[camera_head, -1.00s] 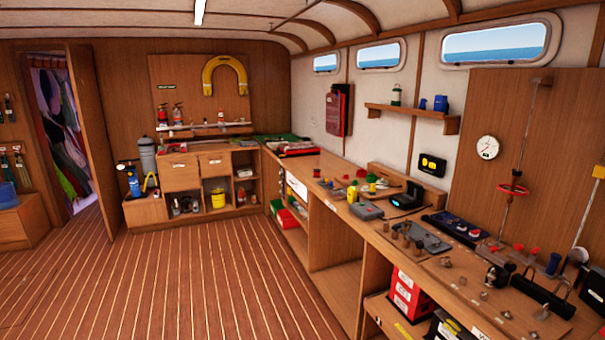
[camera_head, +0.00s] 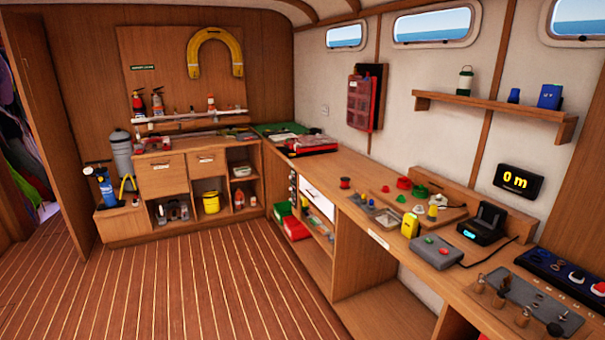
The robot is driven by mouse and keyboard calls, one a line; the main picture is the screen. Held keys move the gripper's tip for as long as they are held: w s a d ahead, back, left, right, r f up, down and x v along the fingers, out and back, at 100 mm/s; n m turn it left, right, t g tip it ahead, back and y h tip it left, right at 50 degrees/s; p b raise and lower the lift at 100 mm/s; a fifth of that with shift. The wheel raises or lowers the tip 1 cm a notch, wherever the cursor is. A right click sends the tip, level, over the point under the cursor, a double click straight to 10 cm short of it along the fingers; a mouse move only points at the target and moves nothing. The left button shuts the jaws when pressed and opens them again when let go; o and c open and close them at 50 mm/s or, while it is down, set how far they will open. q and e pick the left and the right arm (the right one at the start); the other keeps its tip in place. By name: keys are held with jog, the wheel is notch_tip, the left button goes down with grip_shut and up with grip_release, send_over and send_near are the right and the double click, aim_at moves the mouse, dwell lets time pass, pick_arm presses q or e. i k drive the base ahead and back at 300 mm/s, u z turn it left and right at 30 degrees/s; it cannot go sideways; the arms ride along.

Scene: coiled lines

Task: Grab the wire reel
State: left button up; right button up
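A small dark-and-red spool-shaped item (camera_head: 345,183) stands upright on the long wooden workbench (camera_head: 330,166) along the right wall. It may be the wire reel, but it is too small to be certain. Neither of my grippers is in view.
Open floor (camera_head: 200,295) lies left of the bench. A yellow device (camera_head: 410,225), a grey box (camera_head: 436,251) and a black charger-like unit (camera_head: 482,225) stand on the bench. A wooden door panel (camera_head: 50,110) stands at left.

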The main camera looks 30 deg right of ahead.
aim_at(345, 182)
jog(key=z, duration=0.2)
jog(key=i, duration=1.3)
jog(key=z, duration=1.4)
jog(key=i, duration=0.9)
jog(key=z, duration=0.95)
